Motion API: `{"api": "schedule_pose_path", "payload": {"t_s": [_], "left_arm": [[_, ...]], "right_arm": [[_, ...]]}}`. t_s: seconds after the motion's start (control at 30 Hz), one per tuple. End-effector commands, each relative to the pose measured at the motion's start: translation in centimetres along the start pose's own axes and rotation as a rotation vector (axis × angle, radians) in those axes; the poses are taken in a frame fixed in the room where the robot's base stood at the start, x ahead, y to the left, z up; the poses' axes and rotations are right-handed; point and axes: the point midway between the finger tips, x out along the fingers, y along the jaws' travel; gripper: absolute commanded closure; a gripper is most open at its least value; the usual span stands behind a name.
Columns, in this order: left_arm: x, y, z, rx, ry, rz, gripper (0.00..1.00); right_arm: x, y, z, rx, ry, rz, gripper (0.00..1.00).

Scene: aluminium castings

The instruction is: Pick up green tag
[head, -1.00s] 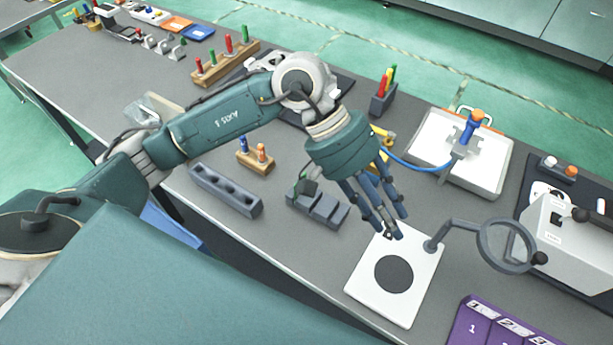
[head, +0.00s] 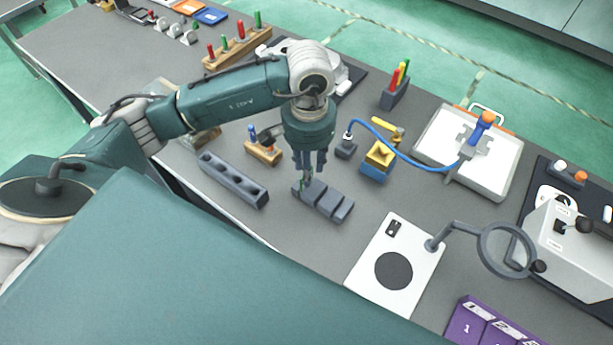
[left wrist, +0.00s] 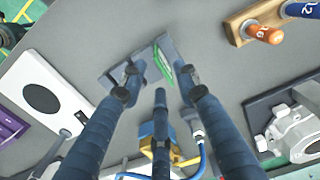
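The green tag (head: 302,182) stands upright at the left end of a dark grey slotted rack (head: 331,204). In the left wrist view, the tag (left wrist: 181,74) shows its green face between the fingers, and the rack (left wrist: 115,72) extends to the left of it. My left gripper (head: 309,172) points down just above that end of the rack, its fingers partly covering the tag. In the left wrist view its fingers (left wrist: 160,88) are spread apart, with no clear grip on the tag. My right gripper is out of view.
A white plate (head: 376,271) with a black disc and a small dark tag (head: 393,228) lies to the right, beside a magnifier (head: 505,249). A grey block with holes (head: 232,180) and a wooden holder (head: 263,153) are left of the rack. A blue-yellow block (head: 378,160) stands behind.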

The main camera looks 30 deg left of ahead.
Motion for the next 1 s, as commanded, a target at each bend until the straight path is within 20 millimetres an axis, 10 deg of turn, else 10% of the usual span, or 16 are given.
{"api": "schedule_pose_path", "payload": {"t_s": [0.5,0.7,1.0], "left_arm": [[3.6,-0.2,-0.1,0.001,0.001,0.002,0.69],[3.6,-0.2,-0.1,0.0,0.0,0.002,1.0],[3.6,-0.2,-0.1,0.0,0.0,0.002,1.0]], "right_arm": [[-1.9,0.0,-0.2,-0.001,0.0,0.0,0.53],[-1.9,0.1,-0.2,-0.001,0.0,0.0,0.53],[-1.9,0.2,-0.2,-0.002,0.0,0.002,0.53]]}}
